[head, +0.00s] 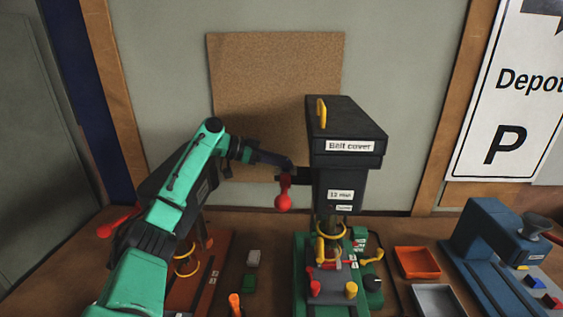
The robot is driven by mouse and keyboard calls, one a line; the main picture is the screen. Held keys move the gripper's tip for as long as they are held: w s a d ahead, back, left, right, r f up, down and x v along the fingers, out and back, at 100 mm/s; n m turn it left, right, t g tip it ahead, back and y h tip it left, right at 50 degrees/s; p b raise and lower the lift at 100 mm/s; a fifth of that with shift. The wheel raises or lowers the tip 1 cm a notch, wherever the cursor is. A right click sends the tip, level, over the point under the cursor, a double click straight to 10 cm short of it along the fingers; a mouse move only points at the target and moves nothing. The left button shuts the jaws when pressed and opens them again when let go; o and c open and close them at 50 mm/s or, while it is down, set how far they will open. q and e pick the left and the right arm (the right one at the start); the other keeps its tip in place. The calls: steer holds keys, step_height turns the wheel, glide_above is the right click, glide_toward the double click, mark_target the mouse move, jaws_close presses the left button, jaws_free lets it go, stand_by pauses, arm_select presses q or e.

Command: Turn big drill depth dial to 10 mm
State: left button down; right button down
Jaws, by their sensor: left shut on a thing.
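The big drill (344,130) stands right of centre, with a dark head labelled "Belt cover" and a green base. A label on its column (340,195) seems to start with "12"; the rest is too small to read. A red lever with a ball end (283,200) hangs at the drill's left side. My left gripper (288,165) is shut at that side, just above the red lever, on a small part largely hidden by the fingers. I cannot make out the depth dial or its setting. My right gripper is not in view.
An orange tray (418,263) and a grey tray (438,299) lie right of the drill. A blue machine (503,240) stands at the far right. A second machine on an orange base (210,270) is partly behind my left arm. A corkboard (250,90) hangs behind.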

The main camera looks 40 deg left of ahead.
arm_select(q)
steer(key=shift+c, duration=2.3)
jaws_free()
steer(key=shift+s+a, duration=0.1)
steer(key=b+v, duration=0.5)
steer(key=v, duration=0.9)
steer(key=shift+s, duration=0.2)
